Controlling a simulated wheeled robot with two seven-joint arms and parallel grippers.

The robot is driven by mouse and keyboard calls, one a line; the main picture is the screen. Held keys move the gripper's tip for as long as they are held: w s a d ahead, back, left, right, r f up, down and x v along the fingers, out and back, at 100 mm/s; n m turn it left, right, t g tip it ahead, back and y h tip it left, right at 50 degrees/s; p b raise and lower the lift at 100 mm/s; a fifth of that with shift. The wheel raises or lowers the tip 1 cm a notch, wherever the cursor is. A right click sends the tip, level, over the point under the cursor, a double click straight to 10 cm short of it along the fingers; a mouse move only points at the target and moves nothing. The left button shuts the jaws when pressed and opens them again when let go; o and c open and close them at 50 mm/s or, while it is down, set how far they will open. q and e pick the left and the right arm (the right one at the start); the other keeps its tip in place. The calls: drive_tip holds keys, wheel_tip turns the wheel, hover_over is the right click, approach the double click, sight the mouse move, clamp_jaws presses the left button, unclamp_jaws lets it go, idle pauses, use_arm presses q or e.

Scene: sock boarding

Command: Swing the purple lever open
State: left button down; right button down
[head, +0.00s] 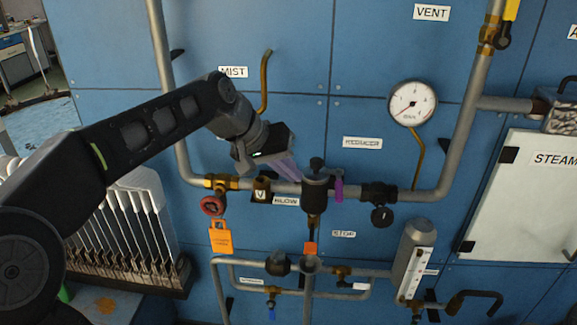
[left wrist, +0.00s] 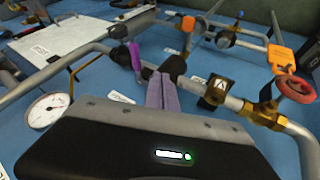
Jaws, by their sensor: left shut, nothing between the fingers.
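The purple lever (head: 339,189) is a small upright bar on the grey horizontal pipe, just right of a dark cylindrical valve body (head: 316,192). In the left wrist view the purple lever (left wrist: 135,56) shows up and left of my fingers. My left gripper (head: 296,177) is shut and empty, its pale violet fingers together. In the head view it is left of the dark body, with the lever on the body's far side. In the left wrist view the fingertips (left wrist: 162,76) point at the pipe beside the dark body; I cannot tell whether they touch. My right gripper is not in view.
A red handwheel (head: 212,205) with an orange tag (head: 221,237) is left on the pipe. A black knob (head: 381,215) sits right of the lever. A gauge (head: 412,104) and a white STEAM panel (head: 520,200) are to the right. Lower pipes run beneath.

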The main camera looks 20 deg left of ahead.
use_arm(q)
drive_tip(key=w+d+f, duration=0.1)
drive_tip(key=d, duration=0.1)
drive_tip(key=w+d+f+p, duration=0.1)
drive_tip(key=d+f, duration=0.1)
drive_tip(key=w+d+f+p, duration=0.1)
drive_tip(key=w+d+f, duration=0.1)
drive_tip(key=shift+d+f, duration=0.1)
idle(0.6)
